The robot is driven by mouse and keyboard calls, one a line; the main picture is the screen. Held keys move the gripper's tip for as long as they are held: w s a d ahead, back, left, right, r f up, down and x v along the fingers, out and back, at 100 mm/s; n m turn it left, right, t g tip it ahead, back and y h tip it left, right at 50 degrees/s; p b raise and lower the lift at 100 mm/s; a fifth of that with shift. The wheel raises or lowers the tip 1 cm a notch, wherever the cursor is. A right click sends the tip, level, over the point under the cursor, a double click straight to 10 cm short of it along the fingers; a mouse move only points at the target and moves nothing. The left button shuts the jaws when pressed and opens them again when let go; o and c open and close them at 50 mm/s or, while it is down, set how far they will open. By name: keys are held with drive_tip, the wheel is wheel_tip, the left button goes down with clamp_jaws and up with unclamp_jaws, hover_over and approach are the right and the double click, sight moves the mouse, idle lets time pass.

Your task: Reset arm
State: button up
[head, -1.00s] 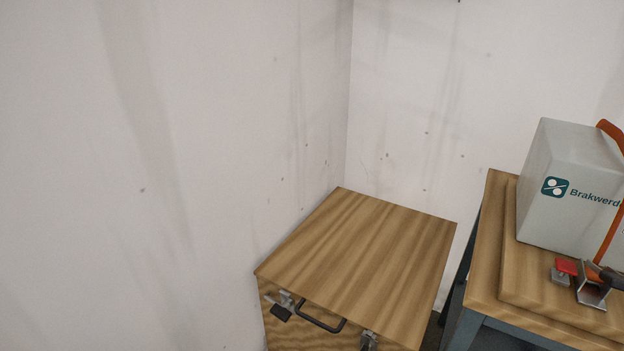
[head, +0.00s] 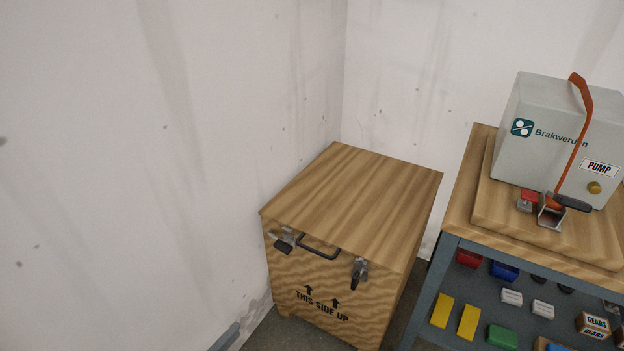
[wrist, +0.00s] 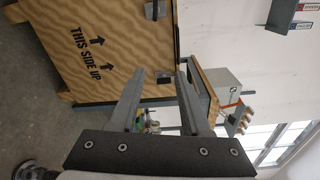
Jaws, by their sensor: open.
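My gripper (wrist: 158,100) shows in the wrist view with its two grey fingers apart and nothing between them. It is in front of the wooden crate and the workbench and touches neither, as far as I can see. My arm and gripper are not in the head view.
A closed wooden crate (head: 350,205) with latches and a handle stands in the wall corner. To its right is a workbench (head: 452,222) bearing a grey pump box (head: 530,150) with an orange lever (head: 580,130). Its lower shelf holds several coloured blocks and small boxes.

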drive_tip(key=w+d+r+m+g+y, duration=0.1)
drive_tip(key=w+d+r+m+g, duration=0.2)
drive_tip(key=d+r+m+g, duration=0.65)
drive_tip(key=w+d+r+m+g+y, duration=0.15)
drive_tip(key=d+r+m+g, duration=0.25)
drive_tip(key=d+r+m, duration=0.85)
drive_tip(key=s+d+r+m+t+y, duration=0.1)
drive_tip(key=s+d+r+m+y, duration=0.1)
drive_tip(key=s+d+r+m, duration=0.45)
drive_tip(key=s+d+r+m+t+y, duration=0.1)
drive_tip(key=s+r+m+t+y, duration=0.15)
drive_tip(key=r+m, duration=0.45)
drive_tip(key=s+d+r+m+t+y, duration=0.1)
drive_tip(key=s+d+r+m+y, duration=0.3)
drive_tip(key=m, duration=0.5)
wheel_tip(320, 180, up, 21)
drive_tip(key=h+p, duration=0.1)
drive_tip(key=p, duration=2)
drive_tip(key=shift+s+a, duration=0.15)
drive_tip(key=shift+s, duration=0.25)
drive_tip(key=shift+a+f+m, duration=0.1)
drive_tip(key=shift+m, duration=0.15)
